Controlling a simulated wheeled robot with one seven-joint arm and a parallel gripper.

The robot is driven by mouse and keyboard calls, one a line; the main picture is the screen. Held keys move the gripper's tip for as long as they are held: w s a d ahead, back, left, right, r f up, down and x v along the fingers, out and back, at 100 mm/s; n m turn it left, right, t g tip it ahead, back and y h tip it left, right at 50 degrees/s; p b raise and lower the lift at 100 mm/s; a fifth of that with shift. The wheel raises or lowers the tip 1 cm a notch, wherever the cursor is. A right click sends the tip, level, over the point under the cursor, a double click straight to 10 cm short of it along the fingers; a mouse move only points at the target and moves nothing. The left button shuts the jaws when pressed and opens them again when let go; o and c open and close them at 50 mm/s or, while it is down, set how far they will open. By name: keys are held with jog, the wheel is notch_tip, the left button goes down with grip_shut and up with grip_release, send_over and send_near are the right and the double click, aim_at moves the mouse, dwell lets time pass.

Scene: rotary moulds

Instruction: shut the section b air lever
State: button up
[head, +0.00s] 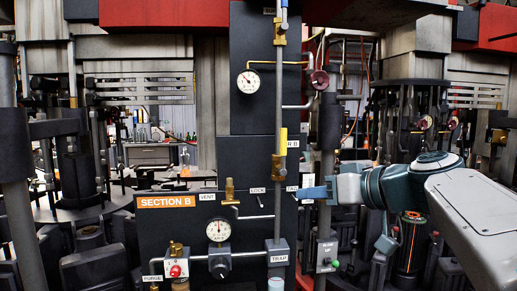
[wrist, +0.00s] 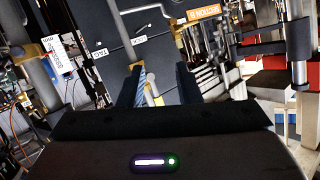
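The dark section B panel (head: 260,205) carries an orange SECTION B plate (head: 165,201), which shows upside down in the wrist view (wrist: 201,14). I cannot read an air label, so I cannot tell which lever is the air one. A small thin lever (head: 261,201) hangs under the LOCK label. Another small lever (wrist: 97,43) sits by the neighbouring label in the wrist view. A yellow-handled valve (head: 283,140) on the vertical pipe stands upright. My gripper (wrist: 160,83) is open and empty in front of the panel.
A vertical pipe (head: 278,215) runs down the panel to the TRAP box (head: 278,256). A lower gauge (head: 218,229) and brass vent valve (head: 230,190) lie left. A control box (head: 328,255) with a green knob sits below my gripper. Dark machinery stands on both sides.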

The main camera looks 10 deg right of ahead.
aim_at(284, 135)
jog(key=d+r+n+t+y, duration=0.2)
jog(key=d+r+t, duration=0.15)
jog(key=r, duration=0.65)
jog(key=shift+n, duration=0.3)
jog(key=p+x, duration=0.1)
jog(key=x, duration=0.3)
jog(key=p+x, duration=0.1)
jog(key=x, duration=0.4)
jog(key=p+x, duration=0.1)
jog(key=x, duration=0.3)
jog(key=shift+w+f+p, duration=0.3)
jog(key=shift+w+p, duration=0.05)
jog(key=shift+w, duration=0.15)
grip_shut()
